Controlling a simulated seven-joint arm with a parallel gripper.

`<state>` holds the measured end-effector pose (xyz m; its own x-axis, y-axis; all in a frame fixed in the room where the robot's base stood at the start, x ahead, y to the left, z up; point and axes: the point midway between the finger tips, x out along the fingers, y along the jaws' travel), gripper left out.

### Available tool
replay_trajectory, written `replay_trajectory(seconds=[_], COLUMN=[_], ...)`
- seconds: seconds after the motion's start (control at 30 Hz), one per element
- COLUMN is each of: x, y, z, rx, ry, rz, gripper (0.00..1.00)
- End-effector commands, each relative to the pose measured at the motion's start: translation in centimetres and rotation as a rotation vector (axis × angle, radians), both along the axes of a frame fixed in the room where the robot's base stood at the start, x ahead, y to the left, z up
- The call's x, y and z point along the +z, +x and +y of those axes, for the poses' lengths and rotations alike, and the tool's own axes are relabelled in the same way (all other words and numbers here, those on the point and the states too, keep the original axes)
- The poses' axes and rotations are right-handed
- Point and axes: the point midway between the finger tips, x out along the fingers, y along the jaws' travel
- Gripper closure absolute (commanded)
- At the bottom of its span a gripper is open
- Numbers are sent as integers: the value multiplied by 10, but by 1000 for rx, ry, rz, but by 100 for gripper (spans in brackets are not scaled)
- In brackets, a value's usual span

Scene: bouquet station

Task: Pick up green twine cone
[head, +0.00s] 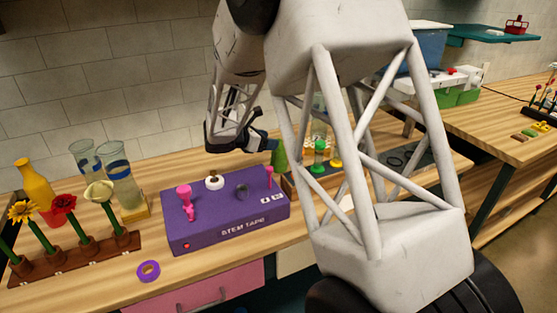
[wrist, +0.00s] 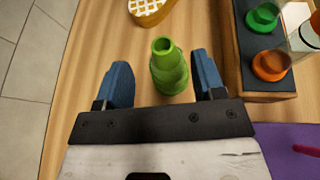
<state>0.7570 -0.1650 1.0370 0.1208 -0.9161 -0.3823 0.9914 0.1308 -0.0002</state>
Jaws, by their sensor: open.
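The green twine cone (wrist: 167,65) stands on the wooden table in the wrist view. It is light green with a narrower open top. My gripper (wrist: 165,78) is open, with one blue finger on each side of the cone. A gap shows between each finger and the cone. In the head view the cone (head: 279,156) is partly seen just right of my gripper (head: 262,144), behind the purple box. My arm hides part of that area.
A wooden tray (wrist: 262,97) with green and orange spools is right of the cone in the wrist view. A yellow and white item (wrist: 150,10) lies beyond. Flowers in a brown rack (head: 75,262) stand at left.

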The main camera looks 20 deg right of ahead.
Motion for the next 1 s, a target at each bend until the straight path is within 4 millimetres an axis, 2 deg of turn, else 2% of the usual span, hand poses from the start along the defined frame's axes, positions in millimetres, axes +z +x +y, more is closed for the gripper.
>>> replay_trajectory(seconds=[0.2,0.67,1.0], x=[-5,-8,-23], y=[1,1,3], z=[-13,-18,-50], rx=[0,-1,-1], ry=[1,0,0], rz=[-1,0,2], gripper=[37,37,37])
